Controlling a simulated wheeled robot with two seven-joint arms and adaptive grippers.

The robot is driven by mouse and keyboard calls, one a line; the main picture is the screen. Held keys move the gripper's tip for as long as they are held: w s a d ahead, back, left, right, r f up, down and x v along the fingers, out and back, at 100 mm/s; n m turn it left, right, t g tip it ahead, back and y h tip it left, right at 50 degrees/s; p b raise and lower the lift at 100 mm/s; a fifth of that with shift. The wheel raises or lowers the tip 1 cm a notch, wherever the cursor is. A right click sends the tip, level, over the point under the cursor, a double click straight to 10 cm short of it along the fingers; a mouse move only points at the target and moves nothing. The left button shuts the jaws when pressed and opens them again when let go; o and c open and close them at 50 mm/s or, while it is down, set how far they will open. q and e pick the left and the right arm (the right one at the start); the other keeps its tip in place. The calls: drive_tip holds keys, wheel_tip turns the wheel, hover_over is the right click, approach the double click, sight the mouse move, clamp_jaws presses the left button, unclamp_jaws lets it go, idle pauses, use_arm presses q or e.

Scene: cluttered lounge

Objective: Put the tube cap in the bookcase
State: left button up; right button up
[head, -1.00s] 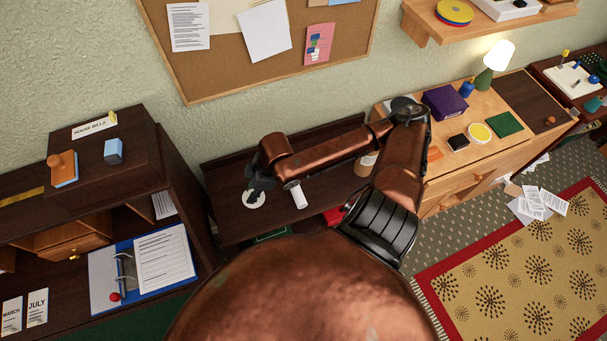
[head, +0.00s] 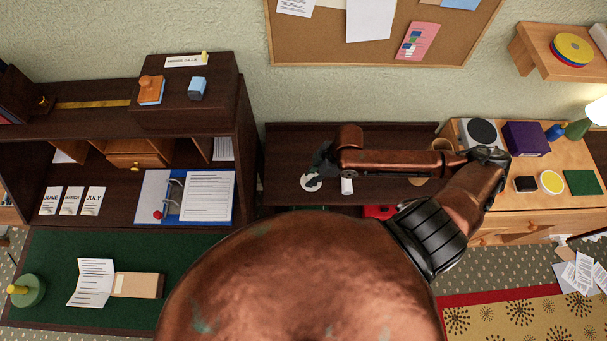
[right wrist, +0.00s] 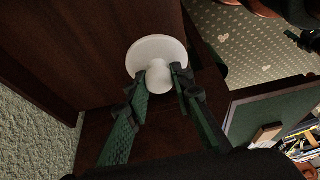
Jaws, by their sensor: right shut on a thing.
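The tube cap is a white round disc with a short knob (right wrist: 156,55), seen in the right wrist view. My right gripper (right wrist: 161,82) is shut on its knob, one finger on each side. In the head view the cap's white disc (head: 311,183) shows just below the dark fingers of my right gripper (head: 318,172), over a low dark-brown piece of furniture (head: 395,137) that looks like the bookcase. Whether the cap touches its top, I cannot tell. My arm and body hide much of this furniture's front.
A red item (head: 379,211) shows below the dark top's front edge. A dark desk hutch (head: 243,130) rises at left. A light wooden cabinet (head: 507,166) with several items stands at right.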

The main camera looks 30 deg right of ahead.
drive_tip(key=w+f, duration=0.3)
drive_tip(key=w+f+b, duration=0.1)
drive_tip(key=w+f, duration=0.2)
drive_tip(key=shift+w+a+f, duration=0.1)
drive_tip(key=shift+f, duration=1.7)
drive_tip(key=shift+f, duration=0.15)
drive_tip(key=o, duration=0.9)
drive_tip(key=p+v, duration=0.1)
drive_tip(key=v, duration=1.1)
